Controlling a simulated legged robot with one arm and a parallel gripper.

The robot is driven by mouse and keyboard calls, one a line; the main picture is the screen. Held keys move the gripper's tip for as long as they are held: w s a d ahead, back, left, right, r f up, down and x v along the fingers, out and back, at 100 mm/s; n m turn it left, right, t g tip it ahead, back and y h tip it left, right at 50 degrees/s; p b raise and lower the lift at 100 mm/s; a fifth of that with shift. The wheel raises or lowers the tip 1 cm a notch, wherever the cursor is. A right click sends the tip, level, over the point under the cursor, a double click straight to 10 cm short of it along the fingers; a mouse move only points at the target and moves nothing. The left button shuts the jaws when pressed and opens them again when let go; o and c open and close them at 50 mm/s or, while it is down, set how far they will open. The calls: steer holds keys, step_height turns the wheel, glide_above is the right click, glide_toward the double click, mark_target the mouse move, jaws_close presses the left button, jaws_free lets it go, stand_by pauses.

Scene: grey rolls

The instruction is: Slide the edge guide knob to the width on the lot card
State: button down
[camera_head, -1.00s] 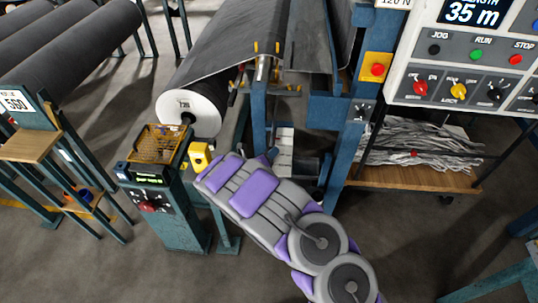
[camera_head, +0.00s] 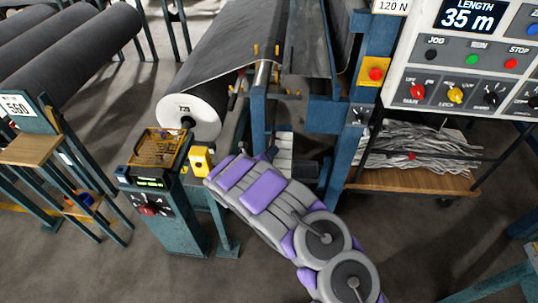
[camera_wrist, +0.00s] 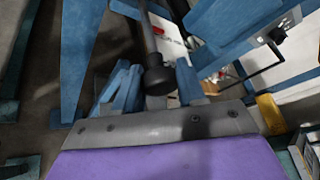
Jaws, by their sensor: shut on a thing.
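In the wrist view a black round knob (camera_wrist: 160,78) on a dark rod sits between the two blue fingers of my gripper (camera_wrist: 156,70). It looks like the edge guide knob. My gripper is shut on it. In the head view my grey and purple arm reaches up and left beside the roll stand; its fingers and the knob are hidden there. A white card (camera_head: 16,106) on the stand at the left shows a number that looks like 550 or 560; it is too small to be sure. No width scale is readable.
A yellow box (camera_head: 201,161) and a teal control post (camera_head: 163,210) stand just left of my arm. A dark roll with a white end (camera_head: 187,116) is behind. The control panel (camera_head: 465,70) and a wooden shelf (camera_head: 415,181) are at the right. The floor in front is clear.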

steer(key=c, duration=1)
jaws_free()
steer(key=shift+w+a, duration=0.1)
steer(key=shift+c, duration=0.2)
steer(key=shift+o, duration=0.7)
steer(key=shift+w+f, duration=0.15)
steer(key=shift+o, duration=1.2)
steer(key=shift+a, duration=0.1)
steer(key=shift+s+r, duration=0.25)
steer(key=shift+s, duration=0.05)
steer(key=p+v, duration=0.3)
steer(key=v, duration=1.3)
steer(key=shift+s+a+p, duration=0.3)
steer(key=shift+p, duration=0.1)
steer(key=shift+f, duration=0.1)
